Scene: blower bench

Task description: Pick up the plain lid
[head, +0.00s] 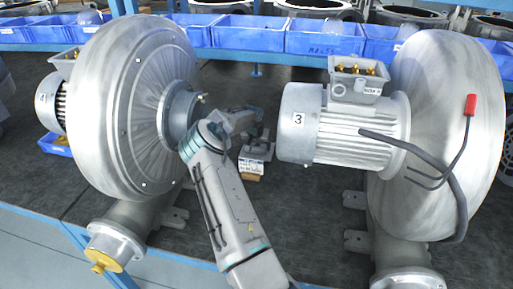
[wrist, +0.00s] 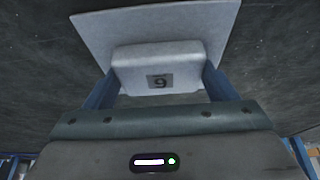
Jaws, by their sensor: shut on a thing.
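In the wrist view a light grey lid (wrist: 160,22) has a flat plate and a raised block with a small dark tag. The tag carries one digit, a 6 or a 9. The blue fingers of my gripper (wrist: 160,72) are shut on the sides of the raised block. In the head view my gripper (head: 250,125) is low over the dark bench top, between the left blower and the motor marked 3. The arm partly hides that spot, and I cannot make out the lid clearly there.
A large grey blower (head: 125,100) stands close on the left. The motor marked 3 (head: 345,130) and its blower (head: 455,130) stand on the right, with a loose dark cable and red tip (head: 470,105). A small labelled block (head: 252,166) lies beside my gripper. Blue bins (head: 325,36) line the back.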

